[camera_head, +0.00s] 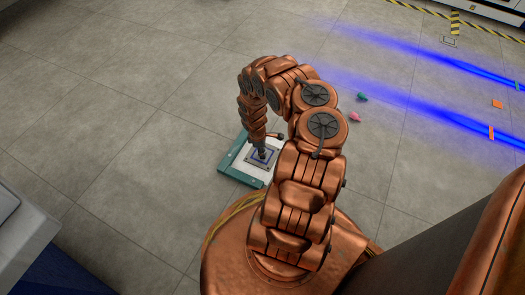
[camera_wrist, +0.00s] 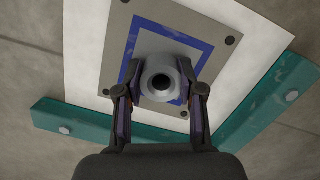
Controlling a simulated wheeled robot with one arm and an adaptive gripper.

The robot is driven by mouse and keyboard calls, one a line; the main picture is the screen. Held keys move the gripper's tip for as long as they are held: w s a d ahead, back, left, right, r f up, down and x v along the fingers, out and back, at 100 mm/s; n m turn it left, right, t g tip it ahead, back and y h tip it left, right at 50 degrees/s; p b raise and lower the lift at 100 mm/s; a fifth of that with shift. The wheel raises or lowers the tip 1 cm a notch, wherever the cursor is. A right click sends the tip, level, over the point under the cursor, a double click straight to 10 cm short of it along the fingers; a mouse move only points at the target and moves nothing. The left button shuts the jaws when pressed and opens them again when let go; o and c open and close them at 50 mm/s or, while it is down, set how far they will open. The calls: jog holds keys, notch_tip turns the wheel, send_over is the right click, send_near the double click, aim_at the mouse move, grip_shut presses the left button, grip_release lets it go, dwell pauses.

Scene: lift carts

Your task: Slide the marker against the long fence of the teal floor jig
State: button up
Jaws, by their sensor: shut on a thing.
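The marker (camera_wrist: 134,44) is a grey square plate with corner bolts, a blue square border and a pale upright round post with a dark hole. It shows in the head view (camera_head: 261,160) on the white bed of the jig. My gripper (camera_wrist: 160,92) is shut on the post, one finger on each side. The teal jig has a fence (camera_wrist: 75,122) across the bottom of the wrist view and another (camera_wrist: 268,95) at the right, meeting behind my gripper. A white strip separates the plate from both fences where visible. The jig's teal edge also shows in the head view (camera_head: 232,161).
Grey tiled floor around the jig is clear. Small pink (camera_head: 355,117), green (camera_head: 362,97) and orange (camera_head: 496,103) things lie farther right, near blue light streaks. A white and blue unit (camera_head: 20,235) stands at the lower left.

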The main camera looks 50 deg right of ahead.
aim_at(256, 151)
grip_shut()
jog(key=shift+w+a, duration=0.3)
jog(key=shift+w, duration=0.6)
jog(key=shift+w+a, duration=0.25)
jog(key=shift+w, duration=0.65)
jog(key=shift+s, duration=0.3)
dwell(0.7)
jog(key=shift+w, duration=0.35)
dwell(1.0)
jog(key=o, duration=1)
grip_release()
